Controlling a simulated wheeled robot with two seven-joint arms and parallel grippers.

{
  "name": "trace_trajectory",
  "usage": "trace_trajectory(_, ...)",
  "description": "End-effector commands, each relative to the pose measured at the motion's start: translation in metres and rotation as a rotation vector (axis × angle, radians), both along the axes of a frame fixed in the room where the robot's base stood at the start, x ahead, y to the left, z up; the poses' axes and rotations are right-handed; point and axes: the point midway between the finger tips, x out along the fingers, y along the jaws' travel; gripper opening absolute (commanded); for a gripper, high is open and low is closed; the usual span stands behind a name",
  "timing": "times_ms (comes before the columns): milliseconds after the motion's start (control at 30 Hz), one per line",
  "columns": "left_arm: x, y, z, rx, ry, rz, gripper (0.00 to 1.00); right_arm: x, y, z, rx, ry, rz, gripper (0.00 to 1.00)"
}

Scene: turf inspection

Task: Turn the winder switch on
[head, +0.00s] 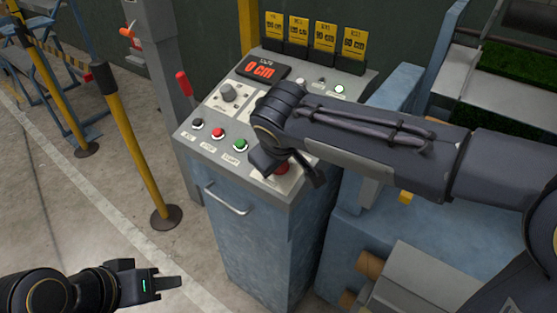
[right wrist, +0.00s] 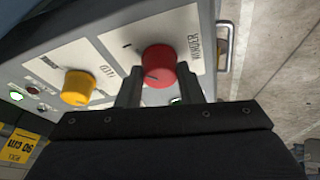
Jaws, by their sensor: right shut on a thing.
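The winder switch (right wrist: 158,62) is a round red knob on a white plate marked WINDER in the right wrist view. In the head view a little of its red shows (head: 281,168) at the front right of the control panel (head: 214,108), mostly hidden by my right arm. My right gripper (right wrist: 158,88) has a finger on each side of the knob and is shut on it. In the head view the right gripper (head: 286,172) reaches down to the panel. My left gripper (head: 165,284) is low at the left, away from the panel; its finger gap is unclear.
A yellow knob (right wrist: 78,87) sits beside the winder switch. A yellow post (head: 135,155) stands at the left.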

Motion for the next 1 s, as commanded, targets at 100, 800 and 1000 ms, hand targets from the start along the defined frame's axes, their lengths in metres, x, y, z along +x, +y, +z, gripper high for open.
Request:
trace_trajectory(100,0.000,0.000,0.000,0.000,0.000,0.000,0.36,0.000,0.000,0.001,0.003,-0.001,-0.004,0.11)
trace_trajectory(800,0.000,0.000,0.000,0.000,0.000,0.000,0.36,-0.001,0.000,0.002,0.002,-0.001,-0.002,0.55)
trace_trajectory(1000,0.000,0.000,0.003,0.000,0.000,0.000,0.36,-0.012,-0.001,0.023,0.003,-0.003,-0.002,0.55)
